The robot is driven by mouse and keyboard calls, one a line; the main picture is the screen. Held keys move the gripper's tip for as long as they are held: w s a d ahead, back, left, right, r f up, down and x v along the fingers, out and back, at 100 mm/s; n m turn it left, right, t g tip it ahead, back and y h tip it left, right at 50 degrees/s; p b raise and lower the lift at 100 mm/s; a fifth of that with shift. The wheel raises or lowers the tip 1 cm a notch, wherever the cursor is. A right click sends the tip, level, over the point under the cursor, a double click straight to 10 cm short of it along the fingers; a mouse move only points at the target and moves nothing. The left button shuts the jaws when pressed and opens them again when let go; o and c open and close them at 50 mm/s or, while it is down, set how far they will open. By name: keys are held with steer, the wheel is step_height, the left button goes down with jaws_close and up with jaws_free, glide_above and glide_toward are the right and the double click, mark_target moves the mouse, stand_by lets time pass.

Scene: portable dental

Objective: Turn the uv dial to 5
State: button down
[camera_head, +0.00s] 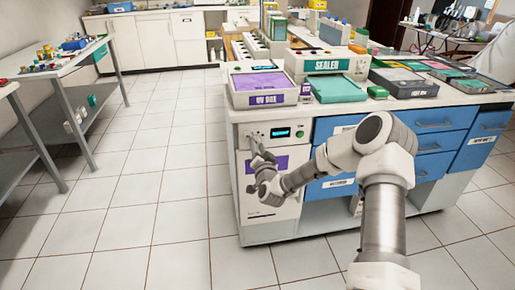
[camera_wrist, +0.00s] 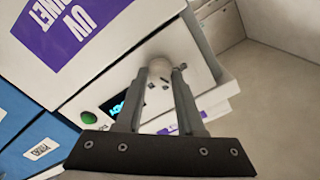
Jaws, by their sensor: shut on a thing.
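The uv dial (camera_wrist: 159,68) is a pale round knob on the white front panel of the UV cabinet (camera_head: 291,205). In the wrist view it sits between the fingertips of my gripper (camera_wrist: 163,72), one finger on each side. Small dark marks show on the panel near it, too small to read. In the head view my gripper (camera_head: 256,145) reaches the panel left of the lit display (camera_head: 280,132) and largely hides the dial. My gripper is shut on the dial. The setting cannot be read.
A green button (camera_wrist: 88,117) lies beside the display (camera_wrist: 118,106). A purple UV label (camera_wrist: 75,25) is on a neighbouring face. Blue drawers (camera_head: 412,143) stand right of the cabinet. A purple-lined tray (camera_head: 262,88) sits above. The tiled floor (camera_head: 165,190) at left is clear.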

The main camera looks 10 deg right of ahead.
stand_by(0.3)
steer(key=c, duration=0.5)
jaws_free()
steer(key=s+p, duration=0.3)
steer(key=s, duration=1.4)
steer(key=shift+s, duration=0.2)
